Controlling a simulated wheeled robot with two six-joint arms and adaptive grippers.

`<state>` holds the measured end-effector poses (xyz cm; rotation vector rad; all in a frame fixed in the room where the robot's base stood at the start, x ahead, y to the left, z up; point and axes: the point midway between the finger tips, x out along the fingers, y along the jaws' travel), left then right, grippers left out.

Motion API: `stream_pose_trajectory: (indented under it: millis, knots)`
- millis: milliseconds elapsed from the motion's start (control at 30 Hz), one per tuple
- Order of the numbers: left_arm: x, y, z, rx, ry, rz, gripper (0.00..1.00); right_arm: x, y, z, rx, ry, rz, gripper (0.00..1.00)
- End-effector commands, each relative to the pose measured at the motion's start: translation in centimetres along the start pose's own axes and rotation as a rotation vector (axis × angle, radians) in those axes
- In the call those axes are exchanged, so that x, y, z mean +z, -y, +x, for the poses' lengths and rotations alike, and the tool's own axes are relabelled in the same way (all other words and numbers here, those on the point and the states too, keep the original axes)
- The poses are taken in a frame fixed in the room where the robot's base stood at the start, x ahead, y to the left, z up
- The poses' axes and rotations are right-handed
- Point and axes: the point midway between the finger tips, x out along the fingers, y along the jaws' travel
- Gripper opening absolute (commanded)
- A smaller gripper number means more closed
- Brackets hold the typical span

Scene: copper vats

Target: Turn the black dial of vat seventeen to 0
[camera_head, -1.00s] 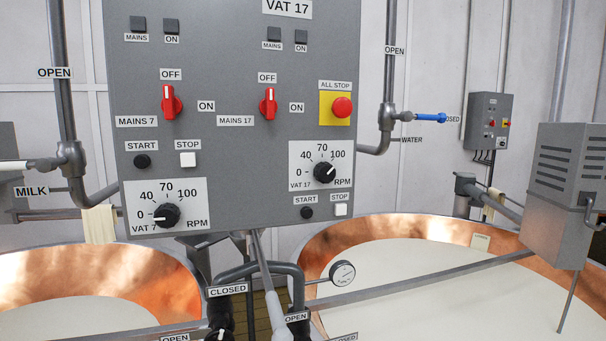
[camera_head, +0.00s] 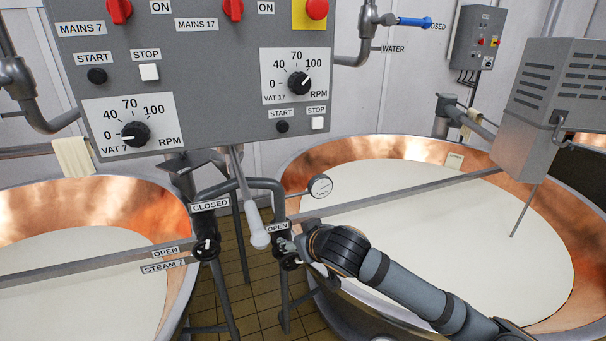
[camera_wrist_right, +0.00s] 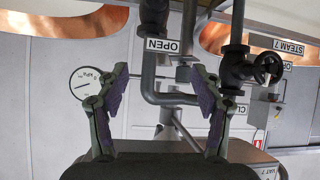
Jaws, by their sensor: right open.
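The black dial of vat 17 (camera_head: 299,83) is on a white scale plate on the grey control panel (camera_head: 215,80). Its white pointer is turned up and right, towards the 100 mark; the 0 mark is on the left of the scale. My right gripper (camera_head: 287,246) is below the panel, well under the dial, beside the pipe labelled OPEN. In the right wrist view its two fingers (camera_wrist_right: 158,73) are spread with nothing between them. The dial does not show in the right wrist view. My left gripper is in neither view.
The similar vat 7 dial (camera_head: 134,134) points near 0. START (camera_head: 282,127) and STOP (camera_head: 318,123) buttons sit just below the vat 17 dial. Pipes, a valve (camera_head: 206,248) and a round gauge (camera_head: 320,186) crowd the space under the panel. Copper vats stand either side.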

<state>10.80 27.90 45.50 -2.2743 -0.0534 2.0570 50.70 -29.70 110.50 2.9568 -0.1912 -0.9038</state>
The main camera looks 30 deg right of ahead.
Motion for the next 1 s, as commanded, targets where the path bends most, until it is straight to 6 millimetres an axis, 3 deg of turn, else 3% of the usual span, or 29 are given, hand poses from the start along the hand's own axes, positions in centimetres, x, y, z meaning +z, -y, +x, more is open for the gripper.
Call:
stream_pose_trajectory:
  millis: [33,100,200,300,433,567,767,1000]
  knots:
    - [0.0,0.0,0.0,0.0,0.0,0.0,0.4,-4.8,-1.1,-1.4,0.017,-0.096,0.01,0.67]
    - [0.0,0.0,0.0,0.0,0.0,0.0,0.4,-10.9,-2.5,-4.0,0.027,-0.216,0.059,0.67]
    - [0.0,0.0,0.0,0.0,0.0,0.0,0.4,-18.1,-4.4,-8.8,0.039,-0.37,0.138,0.67]
    - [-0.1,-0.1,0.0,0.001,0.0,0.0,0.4,-22.9,-6.0,-13.5,0.046,-0.482,0.213,0.67]
    - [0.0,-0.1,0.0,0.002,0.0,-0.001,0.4,-25.9,-7.1,-17.4,0.047,-0.566,0.28,0.67]
    - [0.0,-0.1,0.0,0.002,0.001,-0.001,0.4,-26.7,-7.4,-18.7,0.046,-0.592,0.305,0.67]
    - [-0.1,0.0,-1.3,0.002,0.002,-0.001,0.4,-27.5,-7.6,-18.3,0.045,-0.588,0.308,0.67]
    - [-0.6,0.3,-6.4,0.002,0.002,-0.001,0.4,-29.9,-8.0,-15.9,0.044,-0.584,0.309,0.67]
